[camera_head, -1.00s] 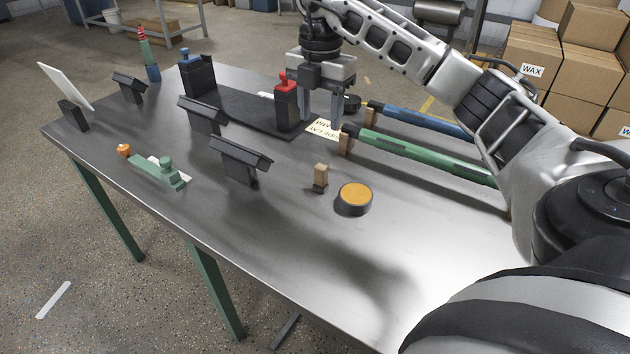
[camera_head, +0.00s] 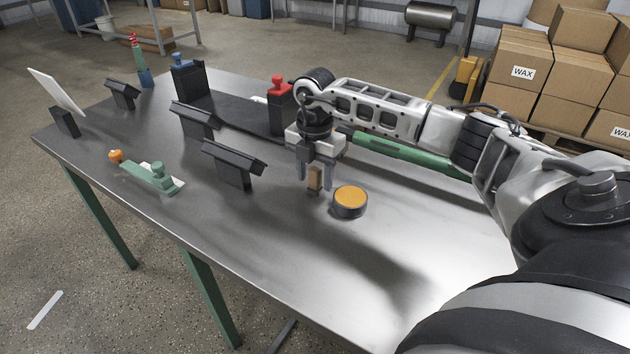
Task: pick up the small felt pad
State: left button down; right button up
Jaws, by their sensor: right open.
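The small felt pad (camera_head: 315,178) looks like a small upright wooden block with a darker base, standing on the metal table. My right gripper (camera_head: 314,184) points down at it with its jaws open. One finger shows on each side of the block, and I see a gap beside it. I cannot tell whether either finger touches it. My left gripper is not in view.
A round tin with an orange top (camera_head: 350,201) stands close to the right of the pad. A black stand (camera_head: 233,166) is to the left. The table front (camera_head: 300,270) is clear.

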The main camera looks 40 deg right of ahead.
jog(key=shift+f, duration=0.35)
grip_shut()
jog(key=shift+r, duration=0.1)
